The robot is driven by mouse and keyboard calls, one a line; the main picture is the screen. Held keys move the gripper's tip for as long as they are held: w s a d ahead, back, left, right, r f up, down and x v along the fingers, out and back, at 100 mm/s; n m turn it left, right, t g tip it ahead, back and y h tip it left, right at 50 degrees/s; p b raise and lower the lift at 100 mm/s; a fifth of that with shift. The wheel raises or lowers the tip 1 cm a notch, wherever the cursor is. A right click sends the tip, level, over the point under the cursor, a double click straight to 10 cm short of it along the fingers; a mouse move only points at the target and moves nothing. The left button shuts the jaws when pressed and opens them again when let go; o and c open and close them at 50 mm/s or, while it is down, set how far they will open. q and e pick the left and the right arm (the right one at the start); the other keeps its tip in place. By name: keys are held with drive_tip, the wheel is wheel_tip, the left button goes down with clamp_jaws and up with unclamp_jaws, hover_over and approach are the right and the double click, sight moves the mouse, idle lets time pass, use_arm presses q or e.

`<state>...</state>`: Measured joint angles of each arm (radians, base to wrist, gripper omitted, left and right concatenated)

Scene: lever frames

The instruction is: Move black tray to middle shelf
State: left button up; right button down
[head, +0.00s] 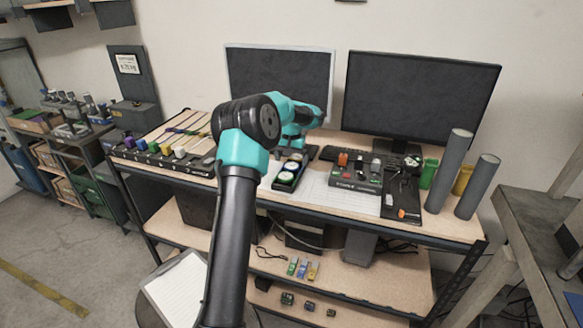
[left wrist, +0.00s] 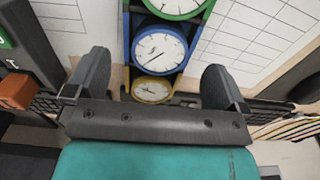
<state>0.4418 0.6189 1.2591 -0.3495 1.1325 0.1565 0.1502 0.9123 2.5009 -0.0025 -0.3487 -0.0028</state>
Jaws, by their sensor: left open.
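A narrow black tray (head: 287,181) with round dial gauges lies on the bench top in front of the left monitor. In the left wrist view the tray (left wrist: 124,50) runs between my fingers, with a green-rimmed, a blue-rimmed and a yellow-rimmed dial in it. My left gripper (head: 303,152) is over the far end of this tray; its fingers (left wrist: 157,78) are open, one on each side, with gaps to the tray. A second flat black tray (head: 403,190) with small tools lies farther right. The middle shelf (head: 385,278) is below the bench top. My right gripper is not in view.
Two monitors (head: 420,95) stand behind. A dark box (head: 355,180) with coloured parts and grey cylinders (head: 450,170) stand to the right.

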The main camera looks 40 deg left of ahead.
use_arm(q)
wheel_tip(320, 180, up, 7)
idle(0.3)
idle(0.5)
drive_tip(key=s+d+r+t+y, duration=0.2)
drive_tip(key=s+d+r+t, duration=0.1)
drive_tip(key=s+r+t, duration=0.1)
drive_tip(key=shift+s+d+r, duration=0.25)
drive_tip(key=shift+s, duration=0.65)
drive_tip(key=x, duration=1.2)
drive_tip(key=shift+a+f, duration=0.1)
drive_tip(key=shift+f, duration=0.05)
